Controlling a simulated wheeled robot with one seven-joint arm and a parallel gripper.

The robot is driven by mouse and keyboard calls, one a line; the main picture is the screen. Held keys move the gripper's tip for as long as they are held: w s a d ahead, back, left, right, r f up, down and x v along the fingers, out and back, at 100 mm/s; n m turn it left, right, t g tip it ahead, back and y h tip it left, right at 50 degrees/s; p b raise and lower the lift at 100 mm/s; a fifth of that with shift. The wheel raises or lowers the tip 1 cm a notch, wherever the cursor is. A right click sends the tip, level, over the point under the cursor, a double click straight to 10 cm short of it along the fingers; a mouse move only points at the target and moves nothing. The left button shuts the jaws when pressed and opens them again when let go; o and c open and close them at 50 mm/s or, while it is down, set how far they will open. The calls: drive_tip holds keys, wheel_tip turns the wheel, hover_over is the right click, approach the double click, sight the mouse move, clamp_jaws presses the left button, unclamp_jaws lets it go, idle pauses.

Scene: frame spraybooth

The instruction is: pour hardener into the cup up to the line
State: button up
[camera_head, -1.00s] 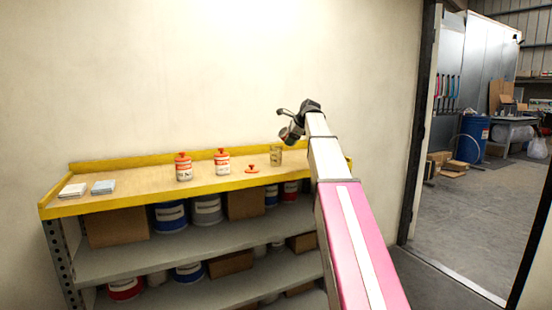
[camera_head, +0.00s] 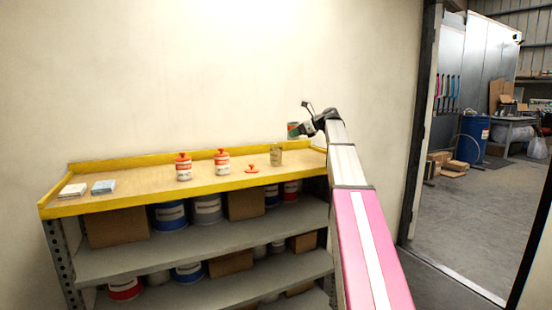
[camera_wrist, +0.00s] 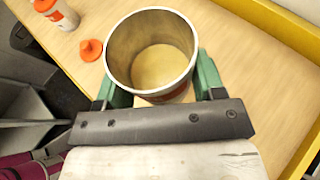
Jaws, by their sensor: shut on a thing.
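My gripper (camera_head: 302,130) is shut on an open metal can. In the wrist view the can (camera_wrist: 110,60) sits between the green fingers (camera_wrist: 155,92), its round mouth facing the camera and a pale yellowish surface inside. In the head view the can (camera_head: 292,126) is small, about upright, above and right of the cup. The clear cup (camera_head: 276,156) stands on the bench top with a yellowish tint; its line and fill level are too small to read. I cannot make out the cup in the wrist view.
A loose orange cap (camera_head: 252,169) lies left of the cup. Two white bottles with orange caps (camera_head: 183,167) (camera_head: 222,162) stand further left, then two flat stacks (camera_head: 103,187) (camera_head: 73,190). A yellow lip (camera_head: 120,162) edges the bench. The bench's left-middle is clear.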

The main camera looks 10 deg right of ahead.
drive_tip(key=shift+r, duration=2.05)
